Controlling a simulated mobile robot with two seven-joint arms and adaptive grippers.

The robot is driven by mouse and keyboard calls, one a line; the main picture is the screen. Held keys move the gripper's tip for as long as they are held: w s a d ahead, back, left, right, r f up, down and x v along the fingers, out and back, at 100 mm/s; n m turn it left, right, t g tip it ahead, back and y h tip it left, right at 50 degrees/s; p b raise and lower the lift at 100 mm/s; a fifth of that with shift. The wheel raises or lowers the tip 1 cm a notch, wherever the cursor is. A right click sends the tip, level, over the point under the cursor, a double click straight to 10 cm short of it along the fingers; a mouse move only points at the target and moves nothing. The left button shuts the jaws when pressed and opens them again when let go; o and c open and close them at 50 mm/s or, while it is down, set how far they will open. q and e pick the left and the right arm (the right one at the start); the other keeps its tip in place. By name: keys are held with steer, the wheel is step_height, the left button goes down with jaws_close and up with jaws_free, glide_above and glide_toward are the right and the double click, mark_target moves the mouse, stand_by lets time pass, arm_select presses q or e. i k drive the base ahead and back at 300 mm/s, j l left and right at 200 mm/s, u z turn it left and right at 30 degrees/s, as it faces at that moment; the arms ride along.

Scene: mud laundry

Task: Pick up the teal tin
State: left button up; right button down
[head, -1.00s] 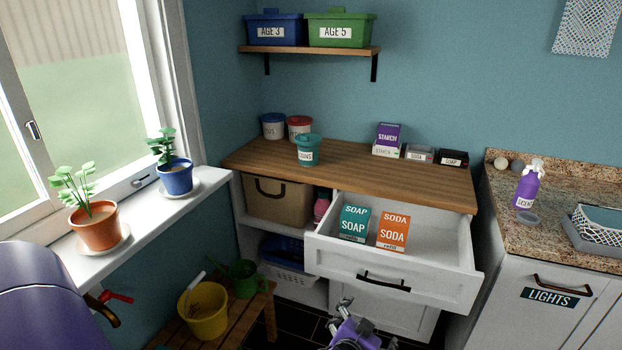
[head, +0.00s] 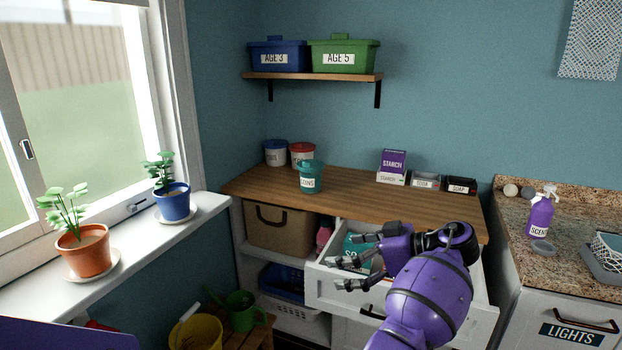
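The teal tin (head: 311,180) stands upright on the wooden counter (head: 400,204), near its front edge, with a lid and a white label that seems to end in "ONS". My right gripper (head: 345,268) reaches in from the lower right. It is open and empty, in front of and over the open drawer, lower than the tin and a little to its right, clear of it. Its fingers point left. My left gripper is out of view.
A purple starch box (head: 393,162) stands to the right. The open drawer (head: 325,285) juts out below; my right arm hides most of its contents.

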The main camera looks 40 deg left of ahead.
mark_target(310, 181)
steer(key=i+j, duration=1.55)
steer(key=j, duration=0.15)
